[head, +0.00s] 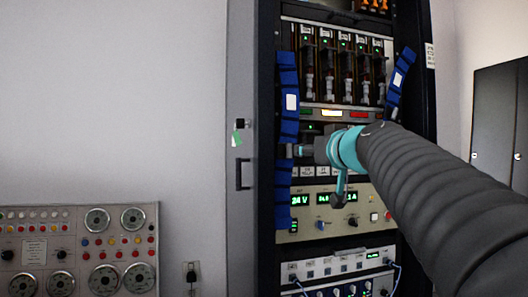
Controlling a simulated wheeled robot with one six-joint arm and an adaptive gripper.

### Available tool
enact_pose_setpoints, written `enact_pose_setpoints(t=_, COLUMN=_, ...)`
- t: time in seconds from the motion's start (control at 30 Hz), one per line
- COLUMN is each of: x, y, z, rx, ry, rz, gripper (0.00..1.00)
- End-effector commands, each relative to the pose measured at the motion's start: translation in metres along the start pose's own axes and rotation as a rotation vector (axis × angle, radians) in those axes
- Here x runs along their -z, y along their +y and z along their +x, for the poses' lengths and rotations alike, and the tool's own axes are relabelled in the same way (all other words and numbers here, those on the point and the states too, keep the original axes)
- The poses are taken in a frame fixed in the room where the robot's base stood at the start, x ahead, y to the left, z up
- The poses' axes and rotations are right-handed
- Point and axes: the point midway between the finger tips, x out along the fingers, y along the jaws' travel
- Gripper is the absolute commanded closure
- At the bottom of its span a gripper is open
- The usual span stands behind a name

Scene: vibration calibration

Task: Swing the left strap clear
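The left strap (289,78) is a blue band with a white label, hanging nearly upright along the left side of the open rack. Its lower part (283,200) continues down past the instrument panel. My gripper (297,150) reaches in from the right, and its tip overlaps the strap at mid-height. The fingers are small and dark here, so I cannot tell whether they touch or grip the strap. The right strap (402,75), also blue with a white label, hangs tilted at the rack's right side. Its lower end passes behind my arm.
The rack (268,60) holds a row of modules (345,65) at the top and a panel with green readouts (335,205) below. My arm covers the lower right of the rack. A console with dials (80,250) stands at the lower left. A dark cabinet (497,120) is at right.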

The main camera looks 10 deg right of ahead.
Motion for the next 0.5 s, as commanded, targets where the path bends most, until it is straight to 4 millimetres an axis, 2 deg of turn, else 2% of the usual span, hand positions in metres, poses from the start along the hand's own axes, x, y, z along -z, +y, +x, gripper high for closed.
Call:
enact_pose_setpoints(t=0.2, x=0.000, y=0.000, z=0.000, rx=0.000, ry=0.000, rz=0.000, gripper=0.58)
enact_pose_setpoints(t=0.23, x=0.000, y=0.000, z=0.000, rx=0.000, ry=0.000, rz=0.000, gripper=0.61)
enact_pose_setpoints(t=0.33, x=0.004, y=0.005, z=-0.001, rx=-0.009, ry=-0.001, rz=0.001, gripper=0.86)
enact_pose_setpoints(t=0.4, x=0.002, y=0.022, z=0.006, rx=-0.033, ry=-0.020, rz=0.010, gripper=1.00)
enact_pose_setpoints(t=0.47, x=-0.006, y=0.045, z=0.018, rx=-0.062, ry=-0.050, rz=0.025, gripper=1.00)
enact_pose_setpoints(t=0.5, x=-0.011, y=0.063, z=0.026, rx=-0.083, ry=-0.068, rz=0.036, gripper=1.00)
